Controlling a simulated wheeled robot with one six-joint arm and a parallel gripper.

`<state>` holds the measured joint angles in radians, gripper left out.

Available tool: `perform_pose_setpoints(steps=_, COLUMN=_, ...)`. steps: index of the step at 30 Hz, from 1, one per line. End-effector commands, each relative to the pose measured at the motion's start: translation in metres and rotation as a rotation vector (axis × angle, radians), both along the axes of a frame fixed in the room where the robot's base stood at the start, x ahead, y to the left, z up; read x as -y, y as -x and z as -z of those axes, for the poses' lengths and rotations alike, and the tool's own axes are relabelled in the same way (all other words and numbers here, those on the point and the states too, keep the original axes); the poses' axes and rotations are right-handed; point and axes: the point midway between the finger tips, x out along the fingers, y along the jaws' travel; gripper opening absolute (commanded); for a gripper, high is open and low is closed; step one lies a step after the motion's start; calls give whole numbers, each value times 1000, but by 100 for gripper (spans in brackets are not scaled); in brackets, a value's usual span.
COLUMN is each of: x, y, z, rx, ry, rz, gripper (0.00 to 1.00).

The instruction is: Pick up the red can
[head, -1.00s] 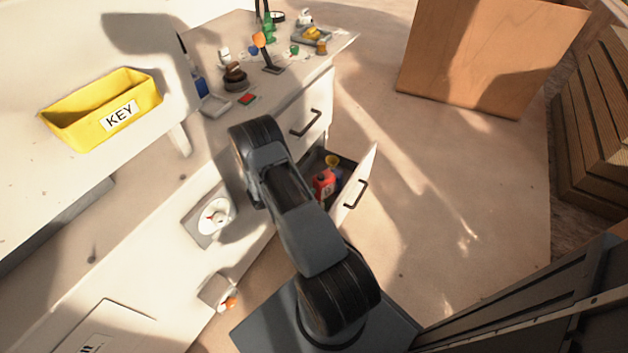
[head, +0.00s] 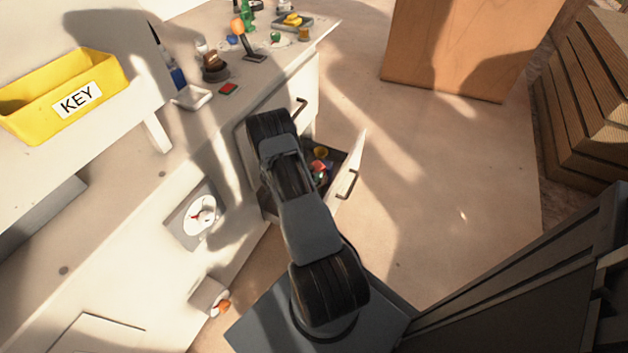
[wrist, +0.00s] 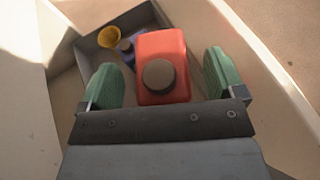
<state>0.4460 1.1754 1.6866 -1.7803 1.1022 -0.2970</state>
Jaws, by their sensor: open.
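The red can (wrist: 162,50) has a dark round cap and lies in the open drawer (wrist: 248,45) in the wrist view. In the head view the red can (head: 319,166) shows only in part beside my arm. My gripper (wrist: 165,78) is open, with one green finger pad on each side of the can. The right pad is close to the can's side; a wider gap shows at the left pad. I cannot tell whether either pad touches it. In the head view my arm hides the gripper.
A yellow funnel-like item (wrist: 110,37) and a blue item (wrist: 127,50) lie left of the can in the drawer. The drawer front with its handle (head: 347,184) stands out from the white cabinet. A yellow KEY bin (head: 62,92) is at upper left. Open floor lies to the right.

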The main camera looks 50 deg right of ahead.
Motion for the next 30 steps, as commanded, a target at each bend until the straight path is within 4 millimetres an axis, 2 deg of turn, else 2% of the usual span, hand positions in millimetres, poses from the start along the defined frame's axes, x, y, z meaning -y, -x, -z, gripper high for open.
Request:
perform_pose_setpoints(steps=4, x=11, y=1, z=5, rx=1, ry=0, rz=0, gripper=88)
perform_pose_setpoints(steps=12, x=13, y=1, z=5, rx=0, ry=0, rz=-1, gripper=88)
perform_pose_setpoints(steps=30, x=13, y=1, z=5, rx=0, ry=0, rz=0, gripper=32)
